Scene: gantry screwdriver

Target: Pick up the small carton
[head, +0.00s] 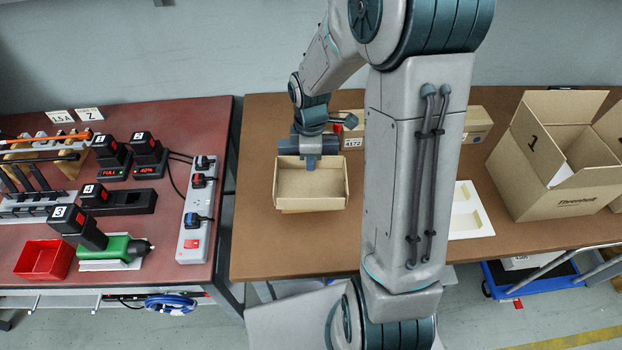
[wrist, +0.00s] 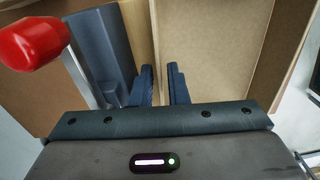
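A small open-topped tan carton (head: 311,188) sits upright on the brown table, in the middle of the head view. My gripper (head: 309,160) points down at the carton's back wall. In the wrist view the two dark fingers (wrist: 162,85) stand a small gap apart, with cardboard surfaces and a wall edge (wrist: 154,35) running down toward the gap. The fingers look open; I cannot tell whether they touch the wall. The fingertips are partly hidden in the head view.
Closed cartons (head: 478,124) stand behind, partly hidden by my arm. The left table holds a red bin (head: 44,260), a power strip (head: 197,215) and battery chargers. Brown table (head: 290,255) is clear in front.

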